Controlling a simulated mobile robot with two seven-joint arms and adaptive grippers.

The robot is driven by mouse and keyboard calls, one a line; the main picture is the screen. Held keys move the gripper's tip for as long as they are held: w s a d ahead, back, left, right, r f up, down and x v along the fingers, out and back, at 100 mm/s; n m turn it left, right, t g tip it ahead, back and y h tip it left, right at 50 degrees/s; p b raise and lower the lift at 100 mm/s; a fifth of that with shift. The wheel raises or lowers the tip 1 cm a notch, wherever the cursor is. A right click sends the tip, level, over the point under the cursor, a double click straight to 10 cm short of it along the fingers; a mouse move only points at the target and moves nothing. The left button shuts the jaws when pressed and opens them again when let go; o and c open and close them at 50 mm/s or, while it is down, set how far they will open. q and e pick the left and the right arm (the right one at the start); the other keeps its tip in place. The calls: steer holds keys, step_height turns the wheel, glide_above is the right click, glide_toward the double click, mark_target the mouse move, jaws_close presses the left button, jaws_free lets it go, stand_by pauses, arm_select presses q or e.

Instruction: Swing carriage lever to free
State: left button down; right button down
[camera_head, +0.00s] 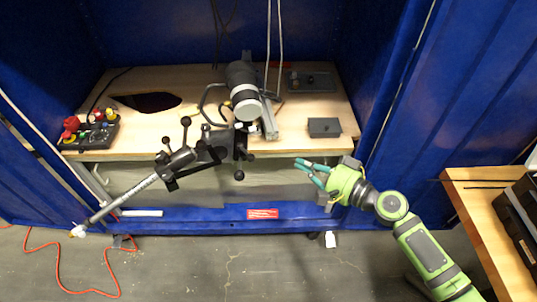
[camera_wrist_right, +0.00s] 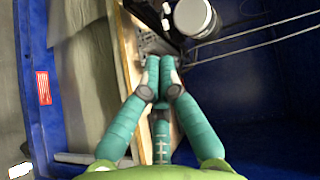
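The carriage (camera_head: 232,143) is a black fitting at the table's front edge, below the grey and black thruster (camera_head: 243,92). Several black ball-ended levers stick out around it; one (camera_head: 239,175) hangs down, another (camera_head: 186,121) points up. I cannot tell which is the carriage lever. My right gripper (camera_head: 298,166), green with teal fingers, is right of the carriage, in front of the table edge, touching nothing. Its fingers look apart in the head view. In the right wrist view two fingertips (camera_wrist_right: 160,62) lie close together with the third finger below, nothing visibly held. My left gripper is not in view.
A metal rod (camera_head: 125,194) slants down to the left from the carriage. A control box (camera_head: 92,130) with a red knob and a small grey box (camera_head: 324,127) sit on the wooden table (camera_head: 150,145). Blue walls (camera_head: 405,70) flank it. Another table (camera_head: 480,215) stands at right.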

mark_target(245, 152)
steer(key=w+a+f+p, duration=0.1)
steer(key=w+a, duration=0.3)
steer(key=a, duration=0.5)
steer(key=shift+w+a+f+p, duration=0.15)
steer(key=shift+w+f+p, duration=0.25)
steer(key=shift+p, duration=0.35)
steer(key=shift+s+a+m+t+h+p, duration=0.35)
steer(key=shift+a+m+t+h+p, duration=0.05)
steer(key=shift+a, duration=0.2)
steer(key=shift+d, duration=0.1)
